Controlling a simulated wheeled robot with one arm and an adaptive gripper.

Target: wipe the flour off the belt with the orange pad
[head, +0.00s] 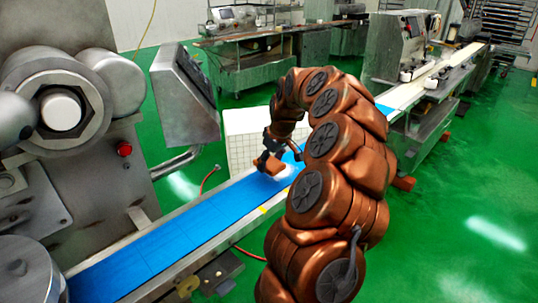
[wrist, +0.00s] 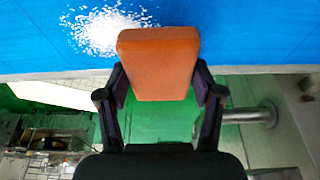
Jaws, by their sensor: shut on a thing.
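My gripper (wrist: 160,95) is shut on the orange pad (wrist: 158,62), with one dark finger on each side of it. The pad also shows in the head view (head: 268,164), over the blue belt (head: 150,248). The white flour (wrist: 108,30) is a loose patch on the belt, just left of and beyond the pad in the wrist view. In the head view the flour (head: 284,172) is partly hidden by my arm. I cannot tell whether the pad touches the belt.
The grey machine (head: 75,170) stands left of the belt, with a red button (head: 124,148) and a tilted control panel (head: 185,95). A white grid-like block (head: 243,137) is behind the belt. Green floor (head: 470,190) is open on the right.

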